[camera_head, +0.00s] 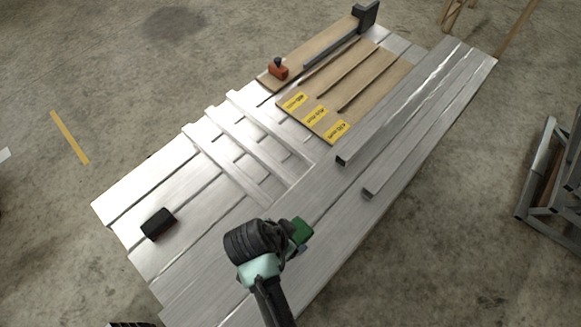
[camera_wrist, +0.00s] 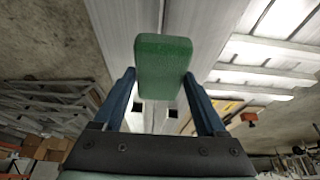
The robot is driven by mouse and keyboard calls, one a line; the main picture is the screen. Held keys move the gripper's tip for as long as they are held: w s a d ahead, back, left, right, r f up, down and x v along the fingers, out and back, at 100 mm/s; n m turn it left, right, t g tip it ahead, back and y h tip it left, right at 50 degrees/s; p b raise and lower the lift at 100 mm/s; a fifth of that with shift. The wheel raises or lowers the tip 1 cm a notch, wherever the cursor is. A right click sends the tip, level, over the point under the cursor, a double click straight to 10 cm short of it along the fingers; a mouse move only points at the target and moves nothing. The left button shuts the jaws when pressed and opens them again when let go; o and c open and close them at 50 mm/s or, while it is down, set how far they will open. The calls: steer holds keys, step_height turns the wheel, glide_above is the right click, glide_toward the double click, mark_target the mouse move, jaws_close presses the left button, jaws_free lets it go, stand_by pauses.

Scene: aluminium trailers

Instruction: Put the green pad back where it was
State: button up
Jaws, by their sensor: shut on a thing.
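The green pad (camera_head: 301,231) is at the end of my arm in the head view, over the near right part of the aluminium trailer bed (camera_head: 232,205). In the wrist view the green pad (camera_wrist: 163,68) sits between the two blue fingers of my gripper (camera_wrist: 163,95), which is shut on it. In the head view my gripper (camera_head: 298,240) is mostly hidden behind my own wrist. I cannot tell whether the pad touches the bed.
A black block (camera_head: 158,223) lies on the bed at the left. A wooden board with yellow labels (camera_head: 335,127) and a red-orange tool (camera_head: 278,70) are at the far end. Two long metal bars (camera_head: 401,107) lie along the right side. Raised slats (camera_head: 232,166) cross the middle.

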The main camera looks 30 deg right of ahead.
step_height(320, 180, down, 8)
steer(key=shift+r, duration=0.1)
stand_by(0.4)
steer(key=o, duration=1.2)
steer(key=shift+o, duration=0.2)
